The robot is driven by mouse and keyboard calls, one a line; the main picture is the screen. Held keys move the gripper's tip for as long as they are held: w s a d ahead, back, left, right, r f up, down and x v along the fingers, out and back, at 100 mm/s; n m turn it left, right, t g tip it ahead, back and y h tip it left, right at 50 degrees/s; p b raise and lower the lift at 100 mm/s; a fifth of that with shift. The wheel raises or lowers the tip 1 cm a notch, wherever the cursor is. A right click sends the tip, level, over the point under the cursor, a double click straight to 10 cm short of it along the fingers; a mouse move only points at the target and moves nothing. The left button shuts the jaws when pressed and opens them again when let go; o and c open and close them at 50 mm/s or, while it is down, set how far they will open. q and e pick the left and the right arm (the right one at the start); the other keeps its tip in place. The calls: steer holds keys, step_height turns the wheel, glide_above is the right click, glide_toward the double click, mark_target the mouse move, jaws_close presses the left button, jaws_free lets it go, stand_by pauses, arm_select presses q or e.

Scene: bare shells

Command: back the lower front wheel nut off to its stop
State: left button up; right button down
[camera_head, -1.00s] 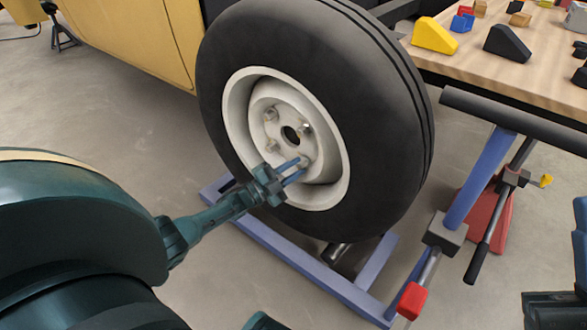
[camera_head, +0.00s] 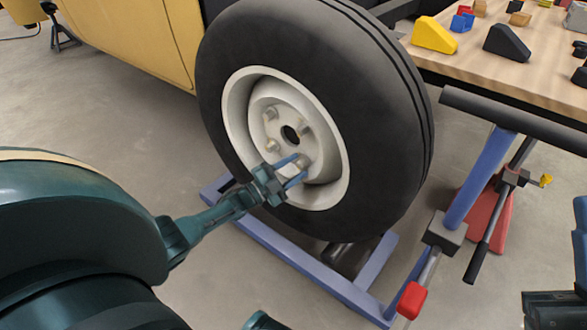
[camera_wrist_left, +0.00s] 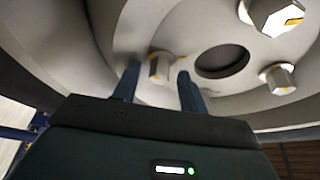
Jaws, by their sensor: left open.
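The wheel (camera_head: 375,110) stands upright, a black tire on a pale rim with several nuts around a dark centre hole. The lower front nut (camera_head: 303,160) sits low on the hub, partly hidden by my fingers. My left gripper (camera_head: 302,166) is open, its two blue fingers pointing at the hub, one on each side of that nut. In the left wrist view the nut (camera_wrist_left: 160,67), silver with a yellow mark, shows between the spread fingers, with a visible gap to each side. Whether the fingers reach past its face is hard to tell.
A blue wheel stand (camera_head: 290,255) lies under the tire. A blue post with a black bar (camera_head: 500,110) and a red-tipped lever (camera_head: 411,300) stand to the right. A wooden bench (camera_head: 470,70) holds blocks. Other nuts (camera_wrist_left: 280,78) sit close by on the hub.

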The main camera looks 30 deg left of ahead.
arm_select(q)
steer(key=shift+s+a, duration=0.15)
steer(key=shift+s, duration=0.2)
steer(key=p+v, duration=0.2)
steer(key=v, duration=1)
steer(key=shift+s, duration=0.15)
arm_select(e)
steer(key=f+m+h, duration=0.1)
steer(key=h, duration=0.1)
steer(key=f+m+h, duration=0.1)
steer(key=m, duration=0.1)
steer(key=shift+w+a+f+m+h, duration=0.1)
steer(key=shift+w+f+m+h, duration=0.2)
steer(key=shift+w+f+h, duration=0.1)
arm_select(q)
steer(key=shift+a+f, duration=0.1)
steer(key=shift+f, duration=0.05)
arm_select(e)
steer(key=shift+r+y, duration=0.15)
steer(key=shift+y, duration=0.15)
